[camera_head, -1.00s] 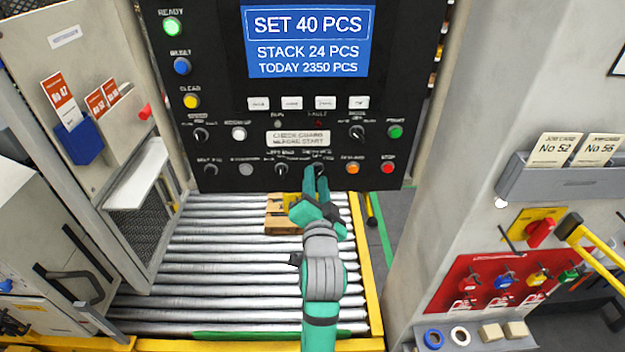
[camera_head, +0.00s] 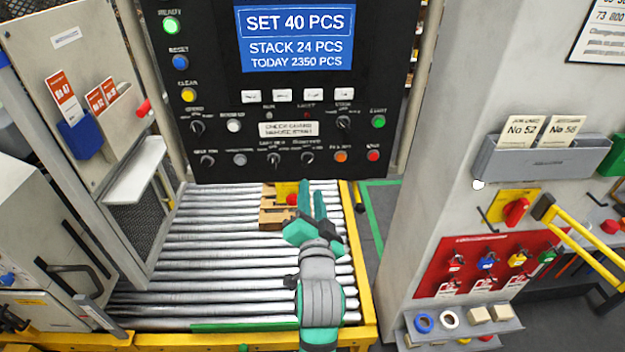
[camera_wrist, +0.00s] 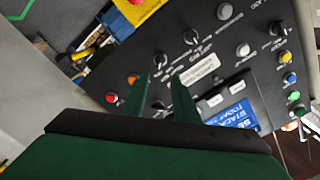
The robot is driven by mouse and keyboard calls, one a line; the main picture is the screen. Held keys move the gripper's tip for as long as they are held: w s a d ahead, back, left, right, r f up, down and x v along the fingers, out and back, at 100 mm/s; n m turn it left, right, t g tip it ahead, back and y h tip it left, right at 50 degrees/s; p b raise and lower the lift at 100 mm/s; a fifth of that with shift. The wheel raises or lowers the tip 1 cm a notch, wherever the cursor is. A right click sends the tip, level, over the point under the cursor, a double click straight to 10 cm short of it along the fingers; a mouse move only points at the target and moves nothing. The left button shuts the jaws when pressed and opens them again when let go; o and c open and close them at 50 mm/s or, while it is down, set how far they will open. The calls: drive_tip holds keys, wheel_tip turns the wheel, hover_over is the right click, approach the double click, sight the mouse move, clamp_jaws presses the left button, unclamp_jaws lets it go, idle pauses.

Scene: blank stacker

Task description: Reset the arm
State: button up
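My gripper (camera_head: 312,202) is in front of and below the black control panel (camera_head: 222,120), over the roller conveyor. Its two green fingers stand apart with nothing seen between them, and they point up toward the panel. In the wrist view my gripper (camera_wrist: 162,92) shows the same gap between the fingers, with the panel (camera_wrist: 215,55) beyond them. The fingers look clear of the panel's knobs and buttons, though the exact distance is hard to judge.
A wooden pallet piece (camera_head: 275,215) and a yellow box with a red button (camera_head: 287,192) are behind my gripper. A grey pillar with a red lockout board (camera_head: 440,268) stands right. A yellow bar (camera_head: 580,235) juts out there. The conveyor rollers (camera_head: 215,270) are bare at left.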

drive_tip(key=s+f+n+g, duration=0.1)
drive_tip(key=s+f+n, duration=0.3)
drive_tip(key=s+f, duration=1.45)
drive_tip(key=s+a+f+n, duration=0.1)
drive_tip(key=s+f+n, duration=0.1)
drive_tip(key=s, duration=1)
drive_tip(key=s+a+f+n+g, duration=0.1)
drive_tip(key=s+f+n, duration=0.2)
drive_tip(key=s, duration=0.9)
drive_tip(key=shift+s+a+f+g, duration=0.25)
drive_tip(key=shift+f+g, duration=0.05)
drive_tip(key=shift+f, duration=0.1)
